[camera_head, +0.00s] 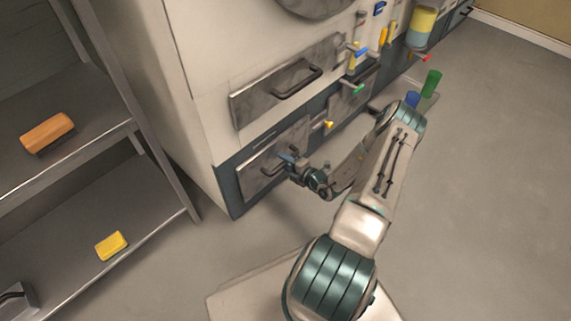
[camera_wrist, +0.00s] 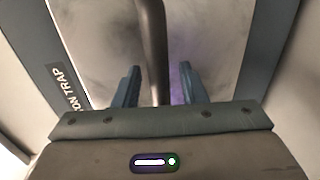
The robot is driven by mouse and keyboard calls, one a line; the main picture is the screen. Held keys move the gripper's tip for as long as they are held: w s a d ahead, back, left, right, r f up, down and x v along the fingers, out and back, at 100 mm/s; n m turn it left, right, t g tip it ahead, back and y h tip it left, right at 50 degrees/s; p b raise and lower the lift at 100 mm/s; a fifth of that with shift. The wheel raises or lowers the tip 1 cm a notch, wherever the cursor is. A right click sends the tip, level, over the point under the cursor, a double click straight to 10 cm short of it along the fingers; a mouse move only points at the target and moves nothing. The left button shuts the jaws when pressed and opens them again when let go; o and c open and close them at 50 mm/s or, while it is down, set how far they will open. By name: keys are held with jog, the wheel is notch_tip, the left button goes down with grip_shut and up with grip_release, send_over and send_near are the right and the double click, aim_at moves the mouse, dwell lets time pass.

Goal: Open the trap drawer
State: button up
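The trap drawer (camera_head: 254,178) is a grey metal front low on the machine, and it looks flush with the machine's face. Its dark bar handle (camera_head: 268,168) is partly hidden by my gripper (camera_head: 287,159). In the wrist view, the handle (camera_wrist: 153,40) runs between the two fingers of my gripper (camera_wrist: 159,70). The fingers are open, with a visible gap on each side of the handle. A label ending in "ON TRAP" (camera_wrist: 68,88) stands on the dark frame left of the drawer front (camera_wrist: 105,40). I cannot tell how deep the handle sits between the fingers.
Above is a larger drawer front (camera_head: 260,101) with its own dark handle (camera_head: 297,82). Coloured knobs and levers (camera_head: 357,88) stick out to its right. A metal shelf (camera_head: 70,265) on the left holds an orange block (camera_head: 47,133) and a yellow block (camera_head: 111,245). Floor (camera_head: 480,190) on the right is clear.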

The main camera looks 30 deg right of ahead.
jog(key=shift+w, duration=0.1)
grip_shut()
